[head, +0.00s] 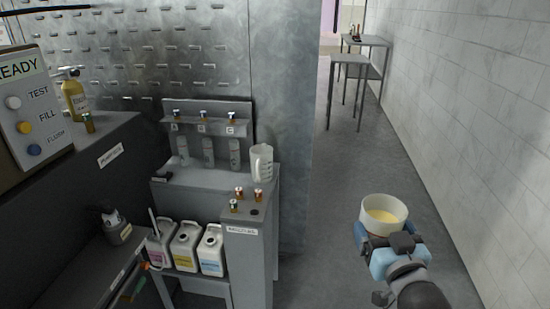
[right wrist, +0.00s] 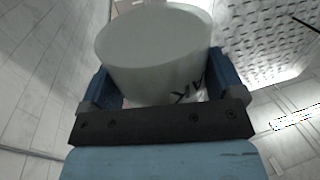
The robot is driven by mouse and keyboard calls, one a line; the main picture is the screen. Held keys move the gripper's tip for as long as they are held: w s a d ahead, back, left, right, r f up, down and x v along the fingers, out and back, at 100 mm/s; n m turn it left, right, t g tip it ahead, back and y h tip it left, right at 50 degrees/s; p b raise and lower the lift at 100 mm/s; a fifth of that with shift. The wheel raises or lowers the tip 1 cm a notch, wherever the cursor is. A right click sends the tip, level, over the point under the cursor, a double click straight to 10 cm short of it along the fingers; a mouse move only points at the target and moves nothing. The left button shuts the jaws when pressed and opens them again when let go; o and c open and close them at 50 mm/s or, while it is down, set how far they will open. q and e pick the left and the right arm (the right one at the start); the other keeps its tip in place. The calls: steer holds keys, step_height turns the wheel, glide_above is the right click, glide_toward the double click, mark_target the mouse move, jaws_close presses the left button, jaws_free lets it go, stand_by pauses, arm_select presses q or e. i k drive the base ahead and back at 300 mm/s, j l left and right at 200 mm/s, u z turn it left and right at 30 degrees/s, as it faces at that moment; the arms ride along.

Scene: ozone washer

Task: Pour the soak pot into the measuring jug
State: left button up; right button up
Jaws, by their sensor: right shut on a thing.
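The soak pot (head: 384,212) is a pale round pot with yellow liquid inside. My right gripper (head: 376,238) is shut on it and holds it up over the aisle at the right, roughly upright. In the right wrist view the pot (right wrist: 155,55) sits between the two blue fingers of the gripper (right wrist: 165,90). The measuring jug (head: 261,164) is a whitish jug with a handle, standing upright at the right end of the grey bench. The pot is well to the right of the jug and apart from it. My left gripper is not in view.
Dispensers (head: 208,150) stand on the bench left of the jug. Small amber-capped bottles (head: 239,192) stand on the cabinet in front. Several jerrycans (head: 186,246) sit on the lower shelf. A control panel (head: 32,110) is at left. A tiled wall (head: 470,100) bounds the right; aisle floor is open.

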mark_target(262, 156)
steer(key=i+l+u, duration=0.35)
steer(key=i, duration=0.25)
steer(key=i+l+u, duration=0.35)
steer(key=i, duration=0.25)
